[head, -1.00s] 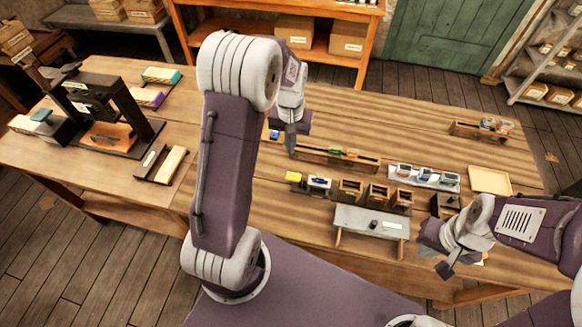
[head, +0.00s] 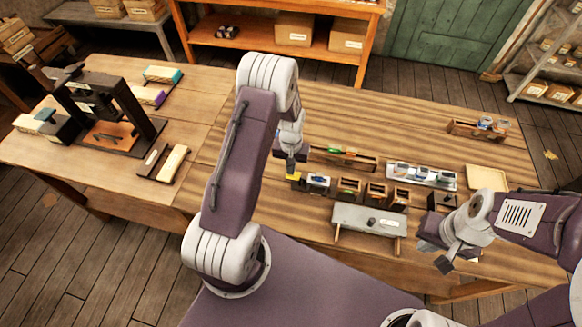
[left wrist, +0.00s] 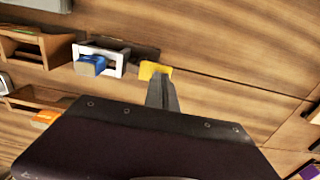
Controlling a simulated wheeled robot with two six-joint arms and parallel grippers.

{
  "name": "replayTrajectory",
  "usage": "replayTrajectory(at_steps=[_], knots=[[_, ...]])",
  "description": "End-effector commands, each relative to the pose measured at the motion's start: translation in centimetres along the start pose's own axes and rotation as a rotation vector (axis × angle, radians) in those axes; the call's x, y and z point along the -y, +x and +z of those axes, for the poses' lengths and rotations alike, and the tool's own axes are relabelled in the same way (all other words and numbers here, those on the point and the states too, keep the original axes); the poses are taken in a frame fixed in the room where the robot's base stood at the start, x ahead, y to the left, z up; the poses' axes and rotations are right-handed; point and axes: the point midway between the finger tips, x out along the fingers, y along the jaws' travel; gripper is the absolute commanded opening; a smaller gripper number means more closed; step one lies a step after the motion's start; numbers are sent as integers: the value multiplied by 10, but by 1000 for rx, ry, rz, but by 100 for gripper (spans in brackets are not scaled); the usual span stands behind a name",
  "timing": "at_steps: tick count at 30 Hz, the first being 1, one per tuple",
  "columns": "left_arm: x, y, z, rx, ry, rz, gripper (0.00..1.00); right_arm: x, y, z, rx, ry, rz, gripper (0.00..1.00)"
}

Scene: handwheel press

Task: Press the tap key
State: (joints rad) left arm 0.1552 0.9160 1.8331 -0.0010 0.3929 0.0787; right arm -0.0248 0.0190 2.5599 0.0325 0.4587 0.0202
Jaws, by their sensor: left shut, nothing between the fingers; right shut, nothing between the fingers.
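A small yellow block (head: 293,178), which looks like the tap key, sits on the table near the front middle. In the left wrist view the yellow block (left wrist: 154,70) lies right at my fingertips, which partly cover it. My left gripper (head: 291,168) points down at it, shut and empty. It also shows in the left wrist view (left wrist: 161,88). I cannot tell whether the tips touch the block or hover just above it. My right gripper (head: 443,263) is shut and empty at the table's front edge, far right of the block.
A white-framed piece with a blue part (left wrist: 91,65) stands beside the yellow block. Wooden boxes (head: 376,193) and a grey stand (head: 348,219) are to its right. A long wooden tray (head: 345,159) lies behind. A dark press (head: 105,110) stands far left.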

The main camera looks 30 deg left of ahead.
Motion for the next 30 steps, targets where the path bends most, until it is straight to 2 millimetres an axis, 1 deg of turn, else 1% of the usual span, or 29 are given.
replayTrajectory(at_steps=[4,13,16,18,20,30], knots=[[0,7,0,0,0,0,0,0,-2,0,0,0,0,0],[0,9,0,-1,0,0,0,0,-1,0,0,0,0,0],[2,19,0,0,-1,0,0,0,9,1,0,0,0,0],[5,29,0,0,-2,0,0,0,19,2,0,0,0,0],[8,34,0,-1,-1,0,0,0,25,3,0,0,0,0],[9,32,4,11,1,-1,0,0,21,2,0,0,0,0]])
